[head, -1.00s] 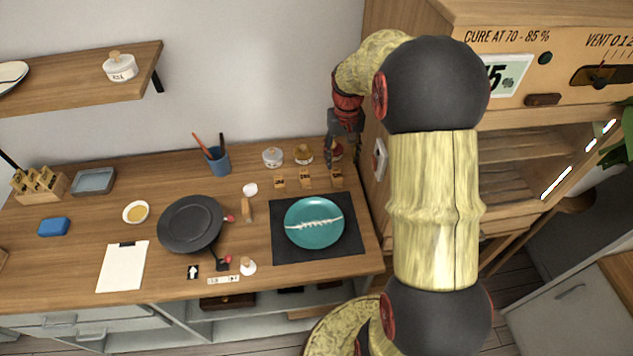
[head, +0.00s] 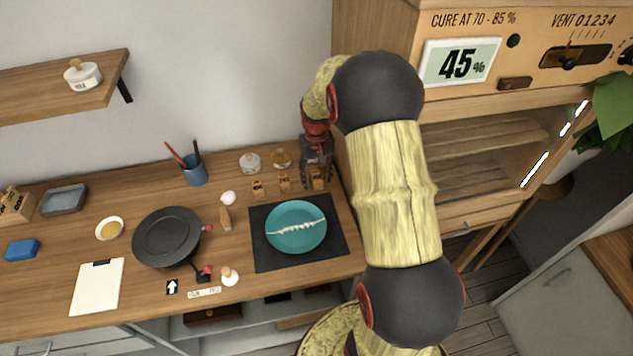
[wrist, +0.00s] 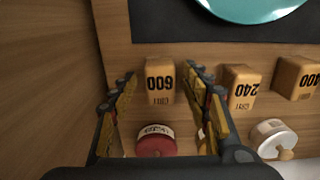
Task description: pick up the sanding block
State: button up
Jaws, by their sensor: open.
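Several small tan sanding blocks stand in a row behind the dark mat. The one marked 600 (wrist: 160,84) is at the right end of the row in the head view (head: 317,182). My gripper (wrist: 159,76) is open, with its yellow-padded fingers on either side of this block in the wrist view and nothing gripped. In the head view my gripper (head: 317,166) is just above and behind the block. A second block marked 240 (wrist: 240,88) stands beside the right finger, and a third (wrist: 297,77) is farther right.
A red-lidded jar (wrist: 155,140) stands near the 600 block, between the fingers in the wrist view. A white-lidded jar (wrist: 272,138) is to its right. A teal plate (head: 296,229) lies on the dark mat (head: 262,252). The wooden cabinet (head: 375,130) is close right of my gripper.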

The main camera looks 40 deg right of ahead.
jog(key=shift+r, duration=0.1)
jog(key=shift+c, duration=0.4)
jog(key=c, duration=1.1)
